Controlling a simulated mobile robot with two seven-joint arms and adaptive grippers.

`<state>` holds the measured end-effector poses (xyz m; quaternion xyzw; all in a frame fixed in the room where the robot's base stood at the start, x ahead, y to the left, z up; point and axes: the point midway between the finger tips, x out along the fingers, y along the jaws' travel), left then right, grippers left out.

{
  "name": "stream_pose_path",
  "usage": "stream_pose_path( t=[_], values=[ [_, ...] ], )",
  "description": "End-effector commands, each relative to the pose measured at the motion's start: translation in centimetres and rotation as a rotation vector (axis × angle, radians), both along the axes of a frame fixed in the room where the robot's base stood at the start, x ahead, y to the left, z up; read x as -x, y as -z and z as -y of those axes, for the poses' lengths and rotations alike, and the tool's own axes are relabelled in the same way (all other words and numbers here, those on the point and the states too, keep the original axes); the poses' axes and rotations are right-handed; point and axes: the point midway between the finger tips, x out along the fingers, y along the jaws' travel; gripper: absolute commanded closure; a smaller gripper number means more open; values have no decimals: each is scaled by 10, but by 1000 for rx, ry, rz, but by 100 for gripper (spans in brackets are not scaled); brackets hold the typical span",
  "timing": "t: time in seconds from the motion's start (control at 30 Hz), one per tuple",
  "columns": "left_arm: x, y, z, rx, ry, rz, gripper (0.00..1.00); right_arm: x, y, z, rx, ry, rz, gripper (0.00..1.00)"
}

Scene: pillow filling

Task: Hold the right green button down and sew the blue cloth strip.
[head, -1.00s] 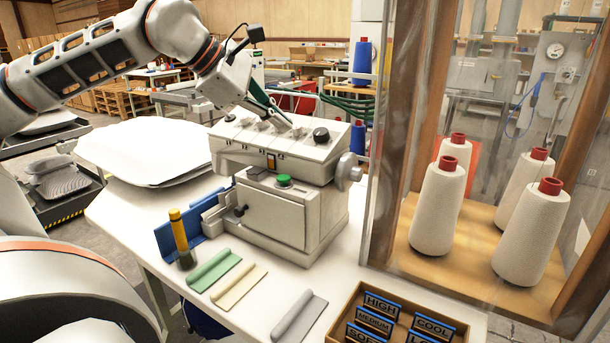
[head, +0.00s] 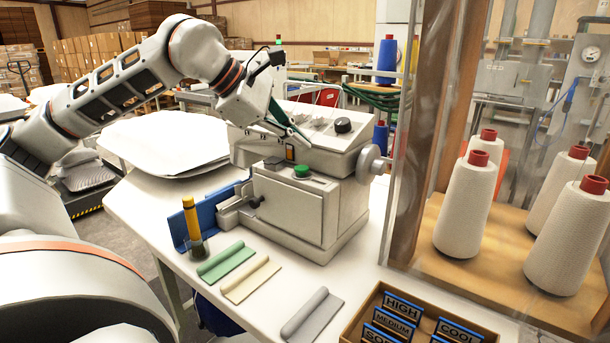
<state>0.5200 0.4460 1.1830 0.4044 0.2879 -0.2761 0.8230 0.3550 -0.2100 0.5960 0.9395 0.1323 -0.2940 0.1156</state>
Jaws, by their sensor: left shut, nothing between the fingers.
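The white sewing machine (head: 290,208) stands on the table. A bright green button (head: 302,171) sits on its front ledge, with a darker knob-like part (head: 273,163) to its left. My left gripper (head: 302,137) is shut and empty, its dark fingers pointing down-right in front of the upper panel. It is above the green button and looks apart from it. A blue strip-like piece (head: 181,231) lies at the machine's left side, partly hidden by the yellow-topped tool and the machine. My right gripper is not in view.
Green (head: 225,261), cream (head: 251,279) and grey (head: 311,314) rolled strips lie in front of the machine. A yellow-topped tool (head: 193,226) stands beside the blue piece. A label tray (head: 368,304), a thread cabinet (head: 432,258) and a white pillow (head: 165,143) surround it.

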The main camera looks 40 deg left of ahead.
Motion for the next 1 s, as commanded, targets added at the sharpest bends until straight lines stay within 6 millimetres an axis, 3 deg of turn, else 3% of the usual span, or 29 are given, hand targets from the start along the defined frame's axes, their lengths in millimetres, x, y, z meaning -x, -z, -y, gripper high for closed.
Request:
stream_pose_path(
  t=[0.03,0.23,1.0],
  values=[
    [-1,10,0,2,1,-2,100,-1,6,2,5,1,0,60],
    [-1,21,0,1,0,-1,100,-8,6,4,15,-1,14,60],
    [0,22,0,0,-1,1,100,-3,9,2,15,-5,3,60]
  ],
)
